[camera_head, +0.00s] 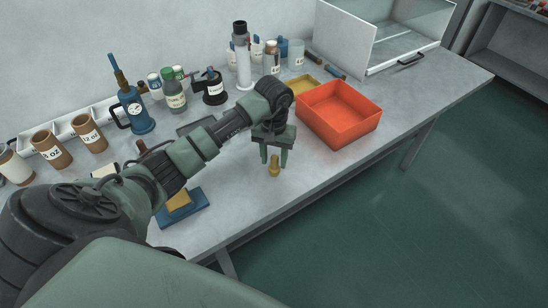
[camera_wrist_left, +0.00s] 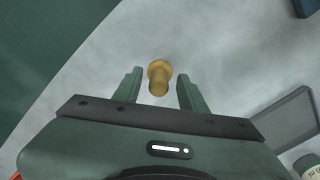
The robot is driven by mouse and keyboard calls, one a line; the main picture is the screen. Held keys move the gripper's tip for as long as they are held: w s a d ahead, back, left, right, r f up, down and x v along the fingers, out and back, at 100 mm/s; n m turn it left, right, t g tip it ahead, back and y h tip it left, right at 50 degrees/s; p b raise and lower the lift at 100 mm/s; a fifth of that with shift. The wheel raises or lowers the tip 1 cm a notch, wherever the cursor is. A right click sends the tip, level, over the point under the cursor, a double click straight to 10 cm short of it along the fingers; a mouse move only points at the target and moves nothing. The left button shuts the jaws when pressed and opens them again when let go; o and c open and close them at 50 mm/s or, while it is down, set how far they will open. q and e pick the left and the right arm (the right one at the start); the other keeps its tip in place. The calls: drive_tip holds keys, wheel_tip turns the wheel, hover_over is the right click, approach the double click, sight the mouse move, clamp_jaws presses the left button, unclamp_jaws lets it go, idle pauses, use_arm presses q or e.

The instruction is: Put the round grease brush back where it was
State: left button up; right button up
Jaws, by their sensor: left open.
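My left gripper (camera_head: 273,155) is open over the bench, with its two fingers pointing down. A small brass-coloured piece with a wide round end (camera_head: 274,168) is at the fingertips; in the left wrist view it shows between the fingers (camera_wrist_left: 159,78), with a gap on each side. I cannot tell whether it is the round grease brush. A blue can (camera_head: 139,118) at the back left has a long brown-and-blue handled tool (camera_head: 117,70) rising from it. A black pot (camera_head: 214,91) stands further right. My right gripper is not in view.
An orange bin (camera_head: 339,112) stands right of the gripper, beside a small yellow tray (camera_head: 301,86). Brown cups (camera_head: 89,134), a green-capped bottle (camera_head: 174,97) and a tall white cylinder (camera_head: 243,62) line the back. A blue block (camera_head: 182,214) lies near the front edge.

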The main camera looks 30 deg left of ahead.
use_arm(q)
drive_tip(key=shift+r, duration=0.3)
wheel_tip(320, 180, up, 12)
drive_tip(key=b, duration=0.3)
drive_tip(key=shift+f, duration=0.15)
